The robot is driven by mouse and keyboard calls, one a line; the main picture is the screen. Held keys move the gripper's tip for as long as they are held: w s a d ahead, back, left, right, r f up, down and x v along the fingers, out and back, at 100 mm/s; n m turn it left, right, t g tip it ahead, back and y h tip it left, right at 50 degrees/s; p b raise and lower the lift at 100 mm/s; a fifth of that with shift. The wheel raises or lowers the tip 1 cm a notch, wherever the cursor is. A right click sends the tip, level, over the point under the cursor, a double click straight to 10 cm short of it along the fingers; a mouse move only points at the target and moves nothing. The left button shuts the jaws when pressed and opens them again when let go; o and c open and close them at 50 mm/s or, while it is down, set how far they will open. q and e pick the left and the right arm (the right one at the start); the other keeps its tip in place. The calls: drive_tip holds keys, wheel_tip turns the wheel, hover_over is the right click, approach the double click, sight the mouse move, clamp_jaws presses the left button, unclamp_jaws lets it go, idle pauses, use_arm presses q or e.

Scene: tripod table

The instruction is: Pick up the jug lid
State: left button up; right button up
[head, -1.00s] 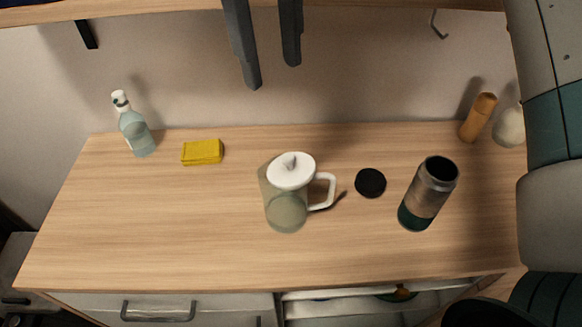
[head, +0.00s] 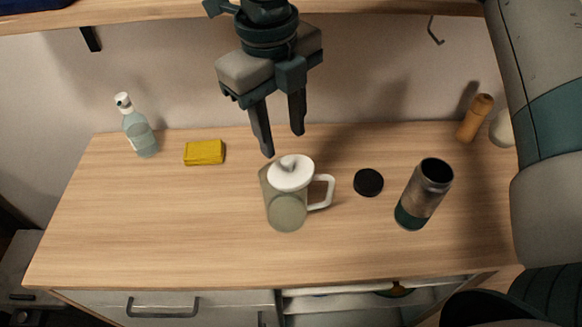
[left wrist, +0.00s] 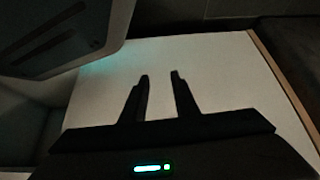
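The jug (head: 287,211) stands upright on the wooden counter, clear with a white handle on its right. The white jug lid (head: 291,172) with a small knob sits on top of it. My right gripper (head: 283,145) points down from the top of the head view, just above and behind the lid. Its two fingers are apart with nothing between them. My left gripper (left wrist: 160,80) shows only in the left wrist view, fingers apart and empty, over a pale surface. No jug shows there.
On the counter (head: 150,230) are a spray bottle (head: 138,130), a yellow sponge (head: 204,152), a black disc (head: 368,183), an open steel tumbler (head: 424,194) and a wooden grinder (head: 474,118). A shelf edge (head: 380,9) runs above. The counter's left front is clear.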

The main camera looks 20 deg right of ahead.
sight(287, 159)
drive_tip(key=shift+f, duration=0.2)
drive_tip(key=shift+s+d+f+p, duration=0.1)
drive_tip(key=shift+f+p, duration=0.15)
drive_tip(key=shift+p, duration=0.15)
drive_tip(key=shift+s+d+f+p, duration=0.15)
drive_tip(key=shift+f+p, duration=0.3)
drive_tip(key=shift+f, duration=0.45)
wheel_tip(287, 159, down, 2)
drive_tip(key=shift+d, duration=0.1)
drive_tip(key=shift+f, duration=0.25)
use_arm(q)
drive_tip(key=shift+d+r+t, duration=0.5)
drive_tip(key=shift+d+r, duration=0.15)
use_arm(e)
clamp_jaws()
